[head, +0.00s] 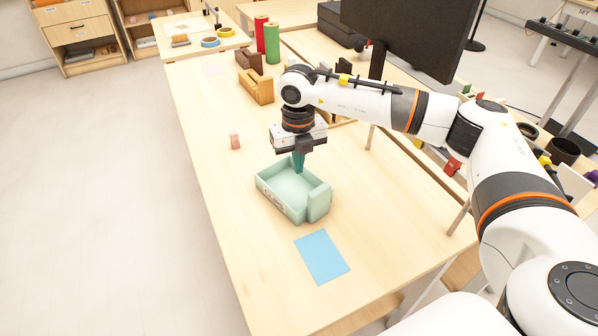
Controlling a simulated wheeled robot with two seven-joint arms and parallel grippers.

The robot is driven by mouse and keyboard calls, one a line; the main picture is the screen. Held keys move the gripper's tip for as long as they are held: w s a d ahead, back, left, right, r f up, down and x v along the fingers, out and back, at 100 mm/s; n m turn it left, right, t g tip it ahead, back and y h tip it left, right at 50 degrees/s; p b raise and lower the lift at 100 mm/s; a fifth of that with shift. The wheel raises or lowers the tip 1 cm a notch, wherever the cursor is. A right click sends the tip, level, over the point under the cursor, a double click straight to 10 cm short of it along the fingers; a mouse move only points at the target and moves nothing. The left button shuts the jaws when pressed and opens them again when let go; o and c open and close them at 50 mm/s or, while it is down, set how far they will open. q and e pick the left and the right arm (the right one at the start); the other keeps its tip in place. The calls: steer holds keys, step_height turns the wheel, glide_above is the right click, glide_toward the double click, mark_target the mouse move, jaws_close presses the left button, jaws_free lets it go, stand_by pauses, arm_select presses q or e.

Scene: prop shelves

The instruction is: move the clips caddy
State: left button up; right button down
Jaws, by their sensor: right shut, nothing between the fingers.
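The clips caddy is most likely the pale mint-green open box (268,200), with lettering on its front wall and a thick block-like end at its right. It stands upright on the wooden table, and its inside looks empty. My right gripper (299,168) points down at the caddy's far side, its fingers shut. From this angle I cannot tell whether the fingertips touch the caddy's far wall or hang just above it. Nothing is held between them. My left gripper is out of view.
A blue sheet (322,257) lies on the table in front of the caddy. A small pink block (235,141) stands behind left. Wooden boxes (257,86), green (272,43) and red (261,31) rolls stand farther back. A dark monitor (405,35) is at back right. The table's left side is clear.

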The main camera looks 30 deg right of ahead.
glide_above(305, 199)
steer(key=a, duration=0.2)
steer(key=f, duration=0.5)
steer(key=f+p, duration=0.1)
steer(key=f, duration=0.1)
steer(key=shift+w+d+f, duration=0.15)
steer(key=shift+w+d, duration=0.1)
steer(key=shift+w, duration=0.05)
steer(key=s, duration=0.1)
steer(key=s+p, duration=0.1)
steer(key=s, duration=0.1)
steer(key=shift+a+f, duration=0.2)
steer(key=shift+f, duration=0.1)
steer(key=shift+s+a+p, duration=0.1)
steer(key=shift+s+p, duration=0.2)
steer(key=shift+s, duration=0.2)
steer(key=shift+f, duration=0.15)
